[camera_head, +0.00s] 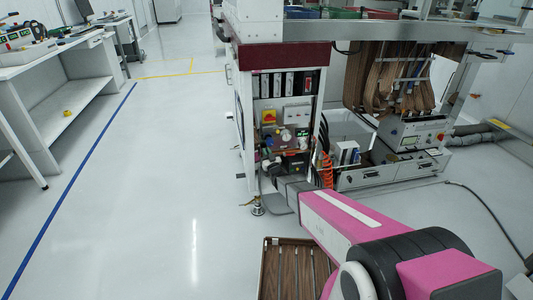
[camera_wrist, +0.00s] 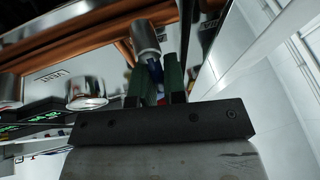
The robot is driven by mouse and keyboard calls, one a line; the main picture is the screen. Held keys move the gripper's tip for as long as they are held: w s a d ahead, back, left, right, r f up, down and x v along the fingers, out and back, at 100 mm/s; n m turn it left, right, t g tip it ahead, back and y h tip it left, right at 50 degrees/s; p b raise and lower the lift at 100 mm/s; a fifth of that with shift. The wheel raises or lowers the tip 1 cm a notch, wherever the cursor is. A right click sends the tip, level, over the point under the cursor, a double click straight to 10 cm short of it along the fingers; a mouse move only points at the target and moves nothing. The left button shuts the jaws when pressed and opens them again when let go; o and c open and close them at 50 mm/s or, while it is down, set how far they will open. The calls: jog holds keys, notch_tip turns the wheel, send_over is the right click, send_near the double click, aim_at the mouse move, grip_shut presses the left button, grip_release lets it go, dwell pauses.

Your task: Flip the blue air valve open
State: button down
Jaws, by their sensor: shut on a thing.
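In the wrist view, the blue air valve (camera_wrist: 155,70) shows as a small blue piece between the two green fingers of my gripper (camera_wrist: 157,74). The fingers are close together with the blue piece between them. A silver cylinder (camera_wrist: 145,37) sits just beyond it. A bit of red shows low between the fingers. In the head view, my arm reaches from the lower right to the lower part of the machine's open front panel (camera_head: 285,137). The fingertips and the valve are too small and too covered to make out there.
Silver round fittings (camera_wrist: 86,92) and green-lit displays (camera_wrist: 45,117) are left of my gripper in the wrist view. Orange coiled hose (camera_head: 326,170) hangs right of the panel. A brown slatted crate (camera_head: 268,255) is on the floor below my arm.

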jog(key=shift+f, duration=0.1)
jog(key=c, duration=1.2)
grip_release()
jog(key=v, duration=1)
jog(key=shift+s+d+f, duration=0.1)
jog(key=shift+s+d, duration=0.05)
jog(key=shift+s, duration=0.2)
jog(key=s+d+r+m+g+h, duration=0.2)
jog(key=d+g+h, duration=0.25)
jog(key=d, duration=0.25)
jog(key=s+d+r+m+g+h, duration=0.1)
jog(key=d+m+g+h, duration=0.1)
jog(key=d+g+h, duration=0.45)
jog(key=s+d+r+g, duration=0.2)
jog(key=s+d+g, duration=0.1)
jog(key=s, duration=0.4)
jog(key=s+d+r+m+g, duration=0.1)
jog(key=s+d+r+g, duration=0.2)
jog(key=s, duration=0.4)
jog(key=s+d+r+m+g, duration=0.1)
jog(key=s+d+r+g, duration=0.1)
jog(key=s, duration=0.5)
jog(key=shift+d+r+g, duration=0.2)
jog(key=shift+d+g, duration=0.2)
jog(key=shift+d, duration=0.25)
